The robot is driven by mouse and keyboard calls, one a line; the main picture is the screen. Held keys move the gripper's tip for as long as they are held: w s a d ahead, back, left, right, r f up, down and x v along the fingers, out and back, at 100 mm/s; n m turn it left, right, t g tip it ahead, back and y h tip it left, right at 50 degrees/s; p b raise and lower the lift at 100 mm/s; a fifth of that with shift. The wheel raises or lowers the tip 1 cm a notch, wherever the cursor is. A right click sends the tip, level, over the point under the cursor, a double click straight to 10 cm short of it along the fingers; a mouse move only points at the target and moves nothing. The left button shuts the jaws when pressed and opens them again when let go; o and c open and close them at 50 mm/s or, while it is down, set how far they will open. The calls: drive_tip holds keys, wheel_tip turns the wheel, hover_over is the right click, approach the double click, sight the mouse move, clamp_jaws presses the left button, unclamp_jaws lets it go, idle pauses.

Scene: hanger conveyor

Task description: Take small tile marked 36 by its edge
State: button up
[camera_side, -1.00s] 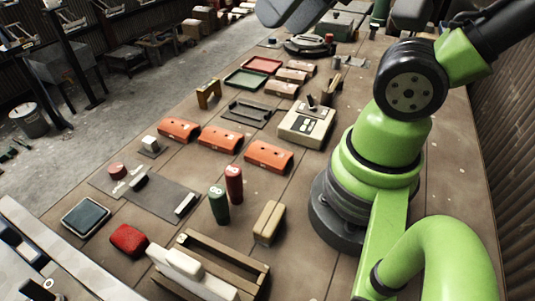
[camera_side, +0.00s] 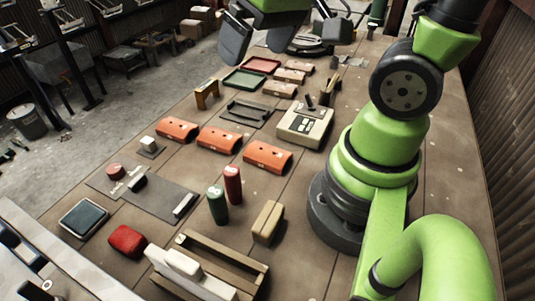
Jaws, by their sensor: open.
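I cannot pick out the small tile marked 36; any number on the small pieces is too small to read here. My gripper (camera_side: 262,38) is at the top of the view, above the far part of the table. Its two dark fingers are spread apart, with nothing visible between them. It hangs above the area of the green tray (camera_side: 245,79) and the red tray (camera_side: 261,64), and it hides part of the table behind it.
Several pinkish blocks (camera_side: 280,89) lie beside the trays. Orange curved pieces (camera_side: 218,139) stand in a row mid-table, near a beige control box (camera_side: 304,124). Red (camera_side: 233,184) and green (camera_side: 217,204) cylinders stand upright nearer, by a wooden crate (camera_side: 239,257).

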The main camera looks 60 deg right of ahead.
drive_tip(key=d+f+n+g, duration=0.1)
drive_tip(key=f, duration=0.4)
drive_tip(key=w+d+f+g, duration=0.1)
drive_tip(key=d+f+g, duration=0.1)
drive_tip(key=f, duration=0.3)
drive_tip(key=d+f+n+g, duration=0.1)
drive_tip(key=d+f, duration=0.1)
drive_tip(key=f, duration=0.3)
drive_tip(key=shift+w+d+f+n+g, duration=0.1)
drive_tip(key=shift+w+f+n+g, duration=0.05)
drive_tip(key=shift+w+n+g, duration=0.15)
hover_over(267, 151)
drive_tip(key=f, duration=0.5)
drive_tip(key=shift+w+d, duration=0.2)
drive_tip(key=shift+d, duration=0.05)
drive_tip(key=shift+s+a+f, duration=0.1)
drive_tip(key=shift+s+f, duration=0.05)
drive_tip(key=shift+f, duration=1.15)
drive_tip(key=shift+s+a+f, duration=0.1)
drive_tip(key=shift+s+f, duration=0.05)
drive_tip(key=shift+f, duration=1.15)
drive_tip(key=shift+c, duration=0.4)
drive_tip(key=c, duration=1)
